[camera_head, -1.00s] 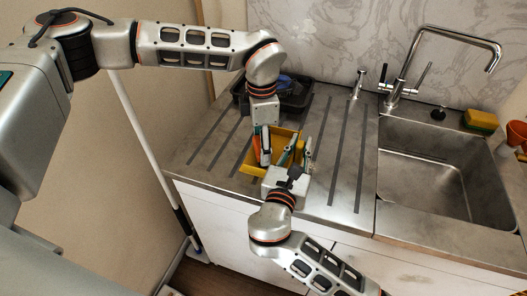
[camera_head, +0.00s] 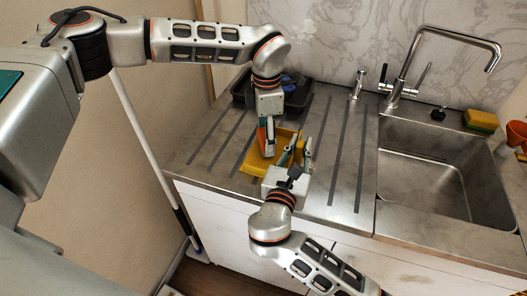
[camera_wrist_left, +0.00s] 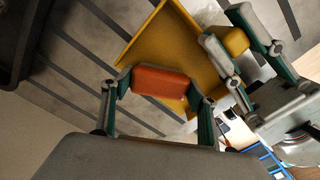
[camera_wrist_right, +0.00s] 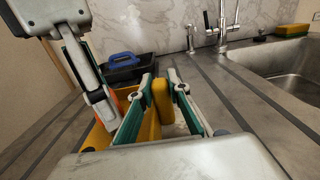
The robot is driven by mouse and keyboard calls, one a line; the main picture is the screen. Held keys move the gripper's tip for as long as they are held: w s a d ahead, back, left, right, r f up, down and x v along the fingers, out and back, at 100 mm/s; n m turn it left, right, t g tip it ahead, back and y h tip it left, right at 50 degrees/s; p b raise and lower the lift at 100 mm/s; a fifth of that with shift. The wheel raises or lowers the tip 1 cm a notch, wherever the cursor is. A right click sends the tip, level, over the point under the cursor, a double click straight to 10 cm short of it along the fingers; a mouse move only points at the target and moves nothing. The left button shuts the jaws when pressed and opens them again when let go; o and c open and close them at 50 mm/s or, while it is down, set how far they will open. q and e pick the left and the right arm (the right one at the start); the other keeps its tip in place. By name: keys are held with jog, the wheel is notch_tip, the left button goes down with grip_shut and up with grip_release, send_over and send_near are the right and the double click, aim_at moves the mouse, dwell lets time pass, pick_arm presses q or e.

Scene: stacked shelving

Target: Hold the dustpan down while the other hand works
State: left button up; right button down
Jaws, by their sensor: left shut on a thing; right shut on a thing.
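The yellow dustpan (camera_head: 251,165) lies on the ribbed steel draining board near its front edge. It also shows in the left wrist view (camera_wrist_left: 157,48). My right gripper (camera_head: 297,158) is shut on the dustpan's yellow handle (camera_wrist_right: 162,100), with one finger on each side. My left gripper (camera_head: 267,150) points down over the pan and is shut on an orange block-like piece (camera_wrist_left: 160,82). What the orange piece belongs to, and whether it touches the pan, I cannot tell. My left fingers hide part of the pan in the head view.
A dark tray (camera_head: 297,100) with a blue-handled item stands at the back of the board. The sink (camera_head: 430,165) and tall tap (camera_head: 398,80) are to the right, with a yellow sponge (camera_head: 481,120) behind. The board between dustpan and sink is clear.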

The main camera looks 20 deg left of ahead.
pick_arm(q)
jog(key=shift+a+f, duration=0.1)
jog(key=shift+r, duration=1.5)
pick_arm(e)
jog(key=c, duration=1.8)
grip_release()
jog(key=shift+c, duration=0.2)
jog(key=s, duration=1.2)
jog(key=shift+a, duration=0.25)
